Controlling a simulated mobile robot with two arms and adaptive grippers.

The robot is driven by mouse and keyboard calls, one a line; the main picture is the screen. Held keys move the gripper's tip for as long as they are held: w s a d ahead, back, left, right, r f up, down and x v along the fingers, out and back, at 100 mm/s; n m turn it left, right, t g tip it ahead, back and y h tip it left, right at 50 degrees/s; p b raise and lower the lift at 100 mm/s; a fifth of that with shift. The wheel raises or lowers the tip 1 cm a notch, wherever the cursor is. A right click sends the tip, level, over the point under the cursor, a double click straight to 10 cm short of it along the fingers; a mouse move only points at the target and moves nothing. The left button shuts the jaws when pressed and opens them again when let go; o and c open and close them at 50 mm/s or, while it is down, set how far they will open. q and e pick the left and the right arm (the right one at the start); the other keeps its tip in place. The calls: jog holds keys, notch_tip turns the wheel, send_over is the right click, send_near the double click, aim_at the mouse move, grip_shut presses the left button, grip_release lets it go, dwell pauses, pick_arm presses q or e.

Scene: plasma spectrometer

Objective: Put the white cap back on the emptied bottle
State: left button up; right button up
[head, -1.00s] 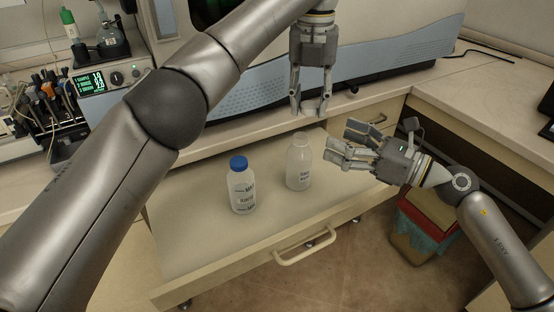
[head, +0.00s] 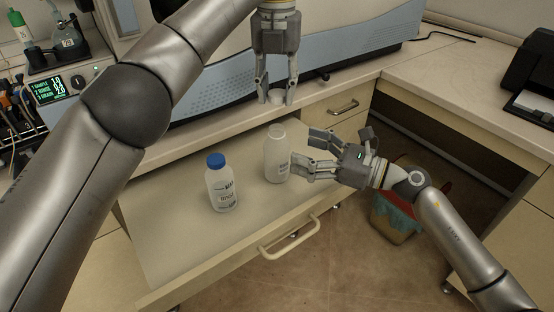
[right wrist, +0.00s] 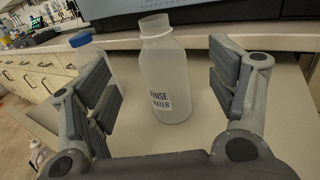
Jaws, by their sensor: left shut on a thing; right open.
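The emptied bottle (head: 275,158) is translucent white, uncapped and upright on the pulled-out drawer board. In the right wrist view its open mouth and "rinse water" label show on the bottle (right wrist: 168,82). My left gripper (head: 276,99) points down, shut on the white cap (head: 276,95), above the bottle and apart from it. My right gripper (head: 303,150) is open, just right of the bottle with its fingers toward it. In the right wrist view the bottle stands between the two open fingers, with gaps on both sides.
A blue-capped bottle (head: 221,184) stands upright to the left on the board (head: 170,225). The counter edge and the spectrometer (head: 350,48) are behind. A bin (head: 395,215) is on the floor at right. The board's front is clear.

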jog(key=x, duration=0.5)
jog(key=f+x, duration=0.1)
jog(key=x, duration=0.1)
jog(key=shift+w+a+f, duration=0.1)
jog(key=shift+a, duration=0.2)
jog(key=c, duration=1.6)
pick_arm(q)
send_over(276, 128)
jog(key=shift+f, duration=2.5)
pick_arm(e)
jog(key=shift+o, duration=0.2)
pick_arm(q)
jog(key=shift+f, duration=0.1)
jog(key=shift+f, duration=0.8)
jog(key=shift+f, duration=0.55)
